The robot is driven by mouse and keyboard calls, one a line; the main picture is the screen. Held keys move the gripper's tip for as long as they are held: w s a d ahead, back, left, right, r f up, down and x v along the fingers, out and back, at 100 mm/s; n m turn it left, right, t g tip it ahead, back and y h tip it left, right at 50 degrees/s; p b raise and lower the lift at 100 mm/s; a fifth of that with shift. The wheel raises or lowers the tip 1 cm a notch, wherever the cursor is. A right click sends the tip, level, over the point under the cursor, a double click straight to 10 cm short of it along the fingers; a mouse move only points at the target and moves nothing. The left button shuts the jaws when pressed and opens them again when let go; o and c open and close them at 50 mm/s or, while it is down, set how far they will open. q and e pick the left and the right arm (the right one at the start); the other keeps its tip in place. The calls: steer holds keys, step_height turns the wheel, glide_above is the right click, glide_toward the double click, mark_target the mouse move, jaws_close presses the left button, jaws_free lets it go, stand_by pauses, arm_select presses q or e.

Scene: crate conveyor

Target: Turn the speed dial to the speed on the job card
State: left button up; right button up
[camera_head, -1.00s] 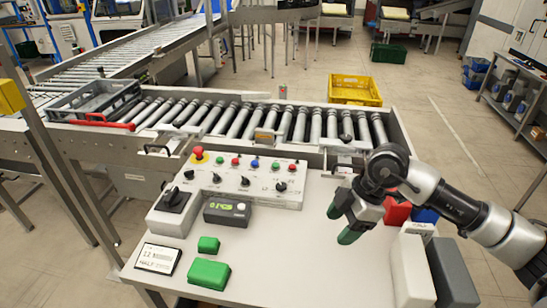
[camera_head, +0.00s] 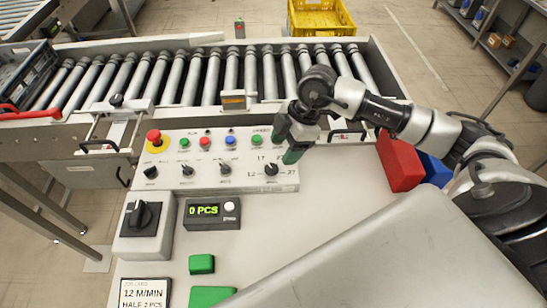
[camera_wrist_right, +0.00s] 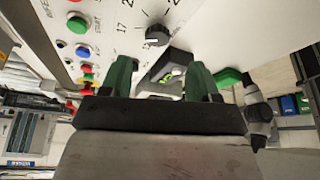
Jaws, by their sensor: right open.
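The speed dial (camera_head: 271,169) is a small black knob at the right end of the white control panel (camera_head: 160,184), with numbers printed around it. It also shows in the right wrist view (camera_wrist_right: 157,36), just beyond the fingertips. My right gripper (camera_head: 289,142) is over the panel's right end, beside and slightly behind the dial. Its green fingers (camera_wrist_right: 160,78) are open with a gap between them, and apart from the dial. The job card (camera_head: 145,292) at the lower left of the table reads 12 M/MIN. My left gripper is out of view.
A red emergency button (camera_head: 153,137), coloured buttons and other black knobs share the panel. A counter (camera_head: 212,213) reads 0 PCS. Green blocks (camera_head: 201,264) lie in front, a red bin (camera_head: 399,162) right. The roller conveyor (camera_head: 220,78) runs behind.

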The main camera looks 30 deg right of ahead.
mark_target(272, 167)
steer(key=x, duration=0.3)
steer(key=p+x, duration=0.1)
steer(key=x, duration=0.1)
steer(key=shift+w+a+f, duration=0.1)
steer(key=shift+w+f, duration=0.1)
steer(key=shift+f, duration=0.15)
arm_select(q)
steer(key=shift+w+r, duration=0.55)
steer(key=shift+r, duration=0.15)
arm_select(e)
steer(key=shift+a+f, duration=0.1)
steer(key=shift+f, duration=0.3)
steer(key=c, duration=0.9)
